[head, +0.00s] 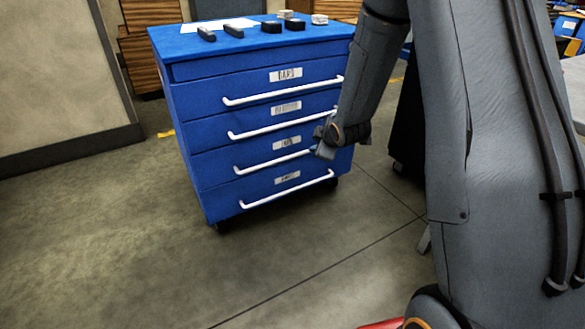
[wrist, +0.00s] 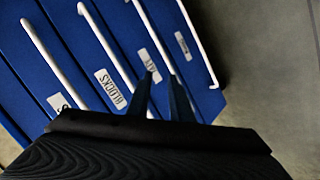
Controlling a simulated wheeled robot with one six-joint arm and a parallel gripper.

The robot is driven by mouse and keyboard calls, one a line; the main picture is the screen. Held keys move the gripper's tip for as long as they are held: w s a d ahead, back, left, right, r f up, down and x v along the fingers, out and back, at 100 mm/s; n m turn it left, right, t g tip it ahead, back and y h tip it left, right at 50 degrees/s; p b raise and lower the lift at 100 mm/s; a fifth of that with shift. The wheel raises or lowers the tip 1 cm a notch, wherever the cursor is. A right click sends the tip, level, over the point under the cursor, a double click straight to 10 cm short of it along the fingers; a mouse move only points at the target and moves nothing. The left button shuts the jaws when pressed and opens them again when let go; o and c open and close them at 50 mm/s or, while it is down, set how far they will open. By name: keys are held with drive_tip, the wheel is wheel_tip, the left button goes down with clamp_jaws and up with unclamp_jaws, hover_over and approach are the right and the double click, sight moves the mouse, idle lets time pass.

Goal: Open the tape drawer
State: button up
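A blue cabinet (head: 185,110) has a stack of drawers with white bar handles. The labels of the top two read BARS (head: 286,75) and BLOCKS (wrist: 110,88). The third label (wrist: 150,64) is partly hidden by a finger and hard to read; it may be the tape drawer's. The third drawer's handle (head: 260,163) passes close to my gripper (wrist: 162,80) in the wrist view. My two fingers are apart, with nothing visibly held. I cannot tell whether they touch the handle. All drawers look shut. In the head view my gripper (head: 318,150) is at the cabinet's right side.
Small black and pale items lie on the cabinet top (head: 215,40). The bottom drawer's handle (head: 290,190) is just below the third. Open concrete floor (head: 120,240) lies in front and to the left. A dark object (head: 405,120) stands right of the cabinet.

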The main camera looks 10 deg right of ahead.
sight(294, 156)
drive_tip(key=w+a+f+n+t+y+b, duration=0.1)
drive_tip(key=w+f+n+t+y+b, duration=0.1)
drive_tip(key=w+f+n+b, duration=0.35)
drive_tip(key=w+f+n+t+y+b, duration=0.25)
drive_tip(key=w+f+b, duration=0.45)
drive_tip(key=f, duration=0.4)
drive_tip(key=shift+t+h, duration=0.25)
drive_tip(key=b+x, duration=0.2)
drive_tip(key=x, duration=0.6)
drive_tip(key=shift+a+f+b, duration=0.1)
drive_tip(key=shift+a+b, duration=0.05)
drive_tip(key=shift+b, duration=0.2)
clamp_jaws()
